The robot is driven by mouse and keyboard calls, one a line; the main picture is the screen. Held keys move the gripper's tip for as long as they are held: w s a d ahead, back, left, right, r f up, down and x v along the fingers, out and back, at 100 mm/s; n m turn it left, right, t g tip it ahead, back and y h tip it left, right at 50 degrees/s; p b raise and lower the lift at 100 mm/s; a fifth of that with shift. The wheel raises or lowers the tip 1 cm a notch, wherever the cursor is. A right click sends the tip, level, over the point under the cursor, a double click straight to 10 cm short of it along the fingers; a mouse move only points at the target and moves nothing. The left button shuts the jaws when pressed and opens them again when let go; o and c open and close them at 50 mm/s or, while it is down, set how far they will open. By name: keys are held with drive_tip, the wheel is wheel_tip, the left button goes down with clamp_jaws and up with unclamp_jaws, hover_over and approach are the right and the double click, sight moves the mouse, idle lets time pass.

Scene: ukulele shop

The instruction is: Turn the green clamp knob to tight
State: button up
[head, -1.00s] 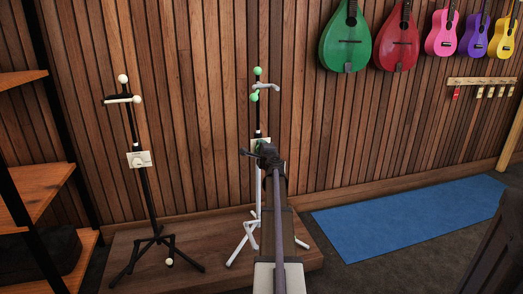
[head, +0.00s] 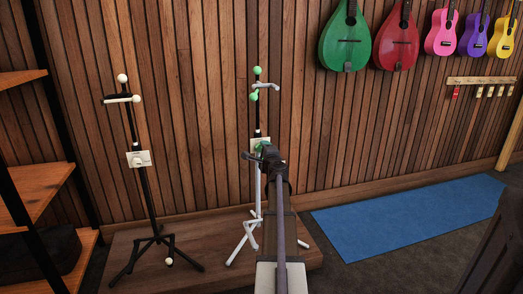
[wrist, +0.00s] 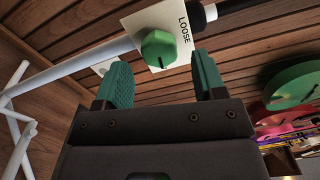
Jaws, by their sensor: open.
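The green clamp knob (wrist: 158,48) is faceted and sits on a white plate (wrist: 152,22) on a stand's pole. The word LOOSE is printed on the plate beside it, and a dark mark shows on the knob's face. My gripper (wrist: 163,78) is open, its two teal fingers short of the knob in the wrist view, with the knob in line with the gap between them. In the head view my gripper (head: 264,155) is at the plate (head: 256,143) on the white-legged stand (head: 248,235) and hides much of the knob.
A black stand (head: 150,205) with a pale knob plate (head: 139,159) stands to the left on the same wooden platform (head: 200,262). Shelves (head: 35,185) are at far left. Instruments hang on the slatted wall, and a blue mat (head: 405,215) lies at right.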

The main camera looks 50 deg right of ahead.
drive_tip(key=v, duration=0.7)
